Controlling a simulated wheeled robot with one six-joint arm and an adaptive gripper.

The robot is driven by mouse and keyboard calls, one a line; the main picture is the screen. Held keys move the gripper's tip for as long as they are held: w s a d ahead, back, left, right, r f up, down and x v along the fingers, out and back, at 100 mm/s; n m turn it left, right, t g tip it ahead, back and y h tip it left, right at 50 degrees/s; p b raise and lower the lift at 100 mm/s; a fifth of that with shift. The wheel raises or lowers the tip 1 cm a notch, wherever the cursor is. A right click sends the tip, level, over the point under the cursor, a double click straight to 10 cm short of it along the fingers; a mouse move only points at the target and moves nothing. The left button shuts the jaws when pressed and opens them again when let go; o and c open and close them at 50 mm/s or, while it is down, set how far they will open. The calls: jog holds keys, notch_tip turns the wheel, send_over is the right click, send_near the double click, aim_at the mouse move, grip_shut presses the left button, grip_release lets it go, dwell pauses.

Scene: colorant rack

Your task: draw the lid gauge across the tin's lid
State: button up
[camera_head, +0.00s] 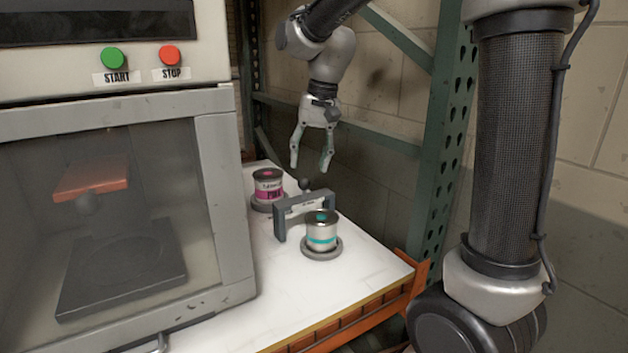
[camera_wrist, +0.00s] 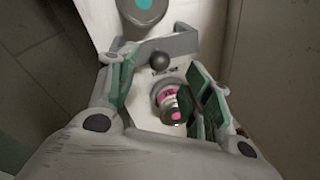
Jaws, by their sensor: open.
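The lid gauge (camera_head: 291,207) is a grey bridge-shaped bar with a dark round knob (camera_head: 304,185) behind it. It stands on the white shelf just behind a tin with a teal band and teal lid spot (camera_head: 321,236); I cannot tell if they touch. A second tin, with a magenta label (camera_head: 267,190), stands behind to the left. My gripper (camera_head: 310,166) is open and empty, pointing down above the gauge's knob. In the wrist view, the knob (camera_wrist: 159,62) shows between the fingers, ahead of the magenta tin (camera_wrist: 171,103), and the gauge (camera_wrist: 180,46) lies beyond.
A cabinet with a glass door (camera_head: 110,220) and START and STOP buttons stands at the left. The white shelf (camera_head: 345,285) is clear in front of the teal tin. A green rack post (camera_head: 447,130) and a block wall bound the right and back.

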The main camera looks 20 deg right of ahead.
aim_at(305, 178)
jog(key=shift+w+d+r, duration=0.1)
jog(key=shift+w+r, duration=0.15)
jog(key=shift+s+m, duration=0.1)
jog(key=shift+m, duration=0.5)
jog(key=f, duration=0.2)
jog(key=a+f, duration=0.1)
jog(key=f, duration=0.4)
jog(key=shift+w+a+f, duration=0.2)
jog(key=shift+w+f, duration=0.05)
jog(key=shift+f, duration=0.1)
grip_shut()
